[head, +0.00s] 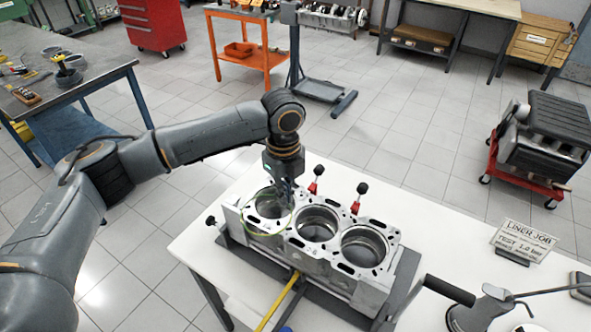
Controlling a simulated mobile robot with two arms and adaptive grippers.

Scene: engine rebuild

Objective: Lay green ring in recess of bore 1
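The engine block (345,278) lies on a white-topped bench with three round bores in its top face. The thin green ring (246,226) shows as a loop over the leftmost bore (270,206). My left gripper (287,192) points down at the right rim of that bore and is shut on the ring's right side. The fingertips are small and partly dark against the block. Whether the ring touches the block's face cannot be told. The middle bore (316,224) and the right bore (363,247) are uncovered. My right gripper is not in view.
Two red clamps with black knobs (362,188) stand along the block's far edge, one close to my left gripper. A yellow bar (278,301) is at the block's near side. A black-handled tool (448,290) and a sign (523,241) are to the right. The bench's back right is clear.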

